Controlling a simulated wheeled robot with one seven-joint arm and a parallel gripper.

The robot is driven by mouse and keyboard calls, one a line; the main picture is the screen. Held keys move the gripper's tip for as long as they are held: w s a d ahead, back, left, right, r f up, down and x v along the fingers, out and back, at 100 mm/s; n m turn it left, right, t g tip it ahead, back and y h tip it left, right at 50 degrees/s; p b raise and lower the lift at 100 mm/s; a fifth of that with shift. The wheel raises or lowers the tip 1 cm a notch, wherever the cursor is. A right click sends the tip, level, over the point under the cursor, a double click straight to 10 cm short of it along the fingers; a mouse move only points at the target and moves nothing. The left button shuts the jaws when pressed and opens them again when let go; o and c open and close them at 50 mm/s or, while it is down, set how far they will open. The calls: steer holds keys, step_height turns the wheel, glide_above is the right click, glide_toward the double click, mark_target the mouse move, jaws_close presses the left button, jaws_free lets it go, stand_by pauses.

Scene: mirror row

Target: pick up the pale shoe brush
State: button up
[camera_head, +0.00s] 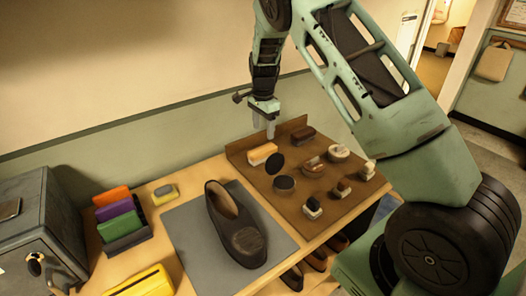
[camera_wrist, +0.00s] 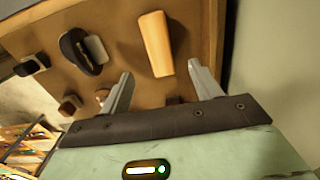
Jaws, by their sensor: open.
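The pale shoe brush (camera_head: 262,153) has a light tan wooden back over whitish bristles. It lies near the back left of the brown board (camera_head: 270,186). In the wrist view the brush (camera_wrist: 156,44) shows as a long tan block, its near end toward the gap between my fingers. My gripper (camera_head: 264,129) points down above and just behind the brush, apart from it. In the wrist view my gripper (camera_wrist: 160,82) has its two grey fingers spread, with nothing held between them.
A darker brush (camera_head: 303,132) lies right of the pale one, and a round black-topped item (camera_head: 275,163) stands in front. Several smaller brushes and tins fill the board. A dark shoe (camera_head: 237,225) sits on a grey mat (camera_head: 188,232). The wall is close behind.

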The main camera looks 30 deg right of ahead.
mark_target(263, 149)
step_height(263, 149, down, 4)
steer(key=shift+f+p, duration=0.25)
steer(key=shift+p, duration=0.25)
steer(key=shift+a+f+p, duration=0.15)
steer(key=shift+f+p, duration=1.2)
steer(key=shift+f, duration=1.3)
steer(key=shift+c, duration=0.3)
steer(key=c, duration=1.1)
